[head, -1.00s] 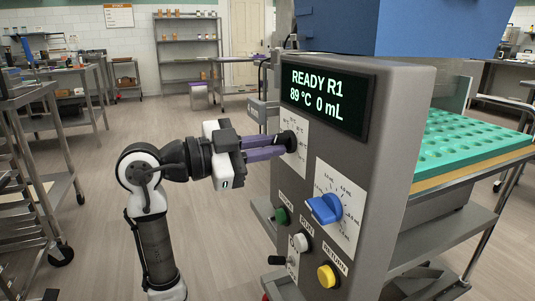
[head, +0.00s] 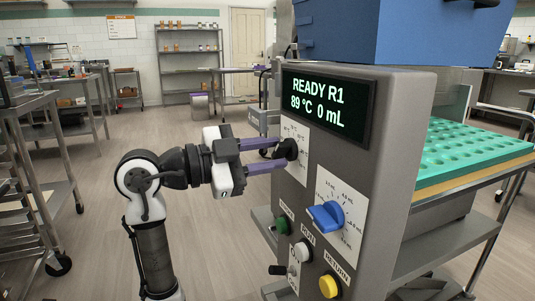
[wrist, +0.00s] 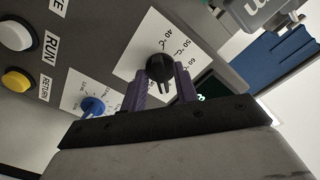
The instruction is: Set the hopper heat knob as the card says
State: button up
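The black hopper heat knob (head: 287,149) sits on a white temperature dial (head: 293,172) on the grey machine's front panel. In the wrist view the dial (wrist: 147,45) shows 40, 50 and 60 °C marks, and the knob (wrist: 160,67) has its bar toward the gripper. My gripper (head: 281,153) is open, with its purple fingers on either side of the knob and a gap visible between them. Whether a finger touches the knob is unclear. The display (head: 325,103) reads READY R1, 89 °C, 0 mL. A card with an orange header (head: 121,27) hangs on the back wall; its text is too small to read.
Below the dial are a blue mL knob (head: 326,215), a green button (head: 282,225), a white RUN button (head: 302,252) and a yellow RETURN button (head: 329,286). A teal mould tray (head: 470,150) lies at right. Open floor is left of the machine.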

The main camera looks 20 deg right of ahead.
dwell(0.3)
jog(key=a, duration=0.4)
jog(key=a+p, duration=0.1)
jog(key=a, duration=0.8)
jog(key=shift+s+a+p, duration=0.25)
jog(key=shift+a+p, duration=0.05)
jog(key=shift+a, duration=0.1)
